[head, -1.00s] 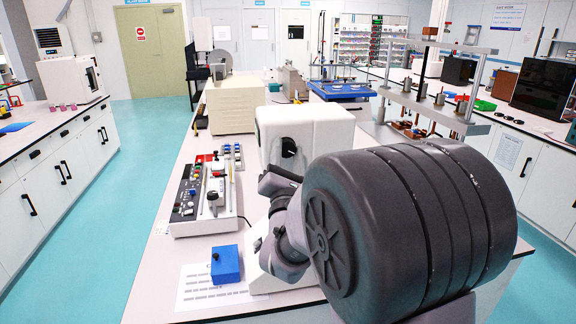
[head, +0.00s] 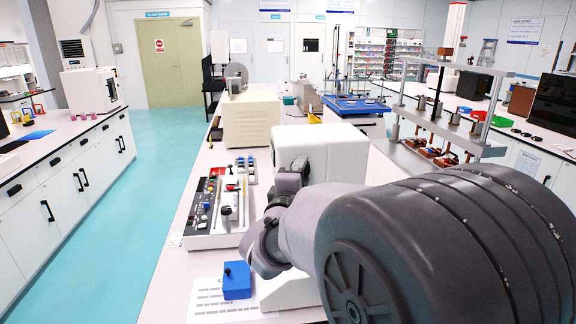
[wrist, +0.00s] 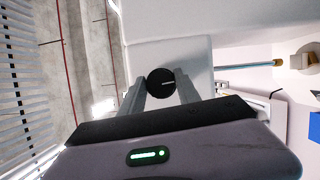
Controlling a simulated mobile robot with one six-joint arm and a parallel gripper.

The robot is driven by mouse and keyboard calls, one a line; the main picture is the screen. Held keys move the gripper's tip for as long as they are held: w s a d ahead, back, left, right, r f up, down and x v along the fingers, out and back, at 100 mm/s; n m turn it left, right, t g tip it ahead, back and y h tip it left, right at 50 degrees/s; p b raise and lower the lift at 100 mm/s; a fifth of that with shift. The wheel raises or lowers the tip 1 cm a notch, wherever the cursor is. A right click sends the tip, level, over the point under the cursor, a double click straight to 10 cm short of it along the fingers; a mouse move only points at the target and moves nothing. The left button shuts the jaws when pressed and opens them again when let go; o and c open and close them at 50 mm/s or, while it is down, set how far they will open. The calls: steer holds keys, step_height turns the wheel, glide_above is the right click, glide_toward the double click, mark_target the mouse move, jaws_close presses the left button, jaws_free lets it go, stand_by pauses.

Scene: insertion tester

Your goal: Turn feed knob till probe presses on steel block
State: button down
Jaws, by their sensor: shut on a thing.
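The feed knob (wrist: 160,82) is a black disc with a small pale mark, seen in the wrist view close to a white housing. My gripper (wrist: 160,88) has one finger on each side of it and is shut on it. In the head view the white tester housing (head: 318,150) stands on the bench, partly behind my arm. The knob and my fingertips are hidden there. I cannot make out the probe or the steel block for sure in either view.
A control panel (head: 214,207) with buttons lies left of the housing. A blue box (head: 237,281) with a black knob sits on a printed sheet (head: 208,300) near the front. A beige cabinet (head: 251,118) stands behind. The aisle floor (head: 160,160) on the left is clear.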

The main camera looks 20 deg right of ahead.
steer(key=m+y+p, duration=0.1)
steer(key=m+p, duration=0.1)
steer(key=m+g+y+p, duration=0.1)
steer(key=m+p, duration=0.3)
steer(key=m, duration=0.1)
steer(key=shift+r+g+y+p, duration=0.25)
steer(key=shift+g+y+p, duration=0.05)
steer(key=shift+y, duration=0.1)
steer(key=shift+f+m, duration=0.1)
steer(key=shift+m, duration=0.2)
steer(key=c, duration=0.9)
jaws_free()
steer(key=shift+o, duration=0.2)
steer(key=p+v, duration=0.2)
steer(key=v, duration=1.5)
steer(key=shift+s, duration=0.1)
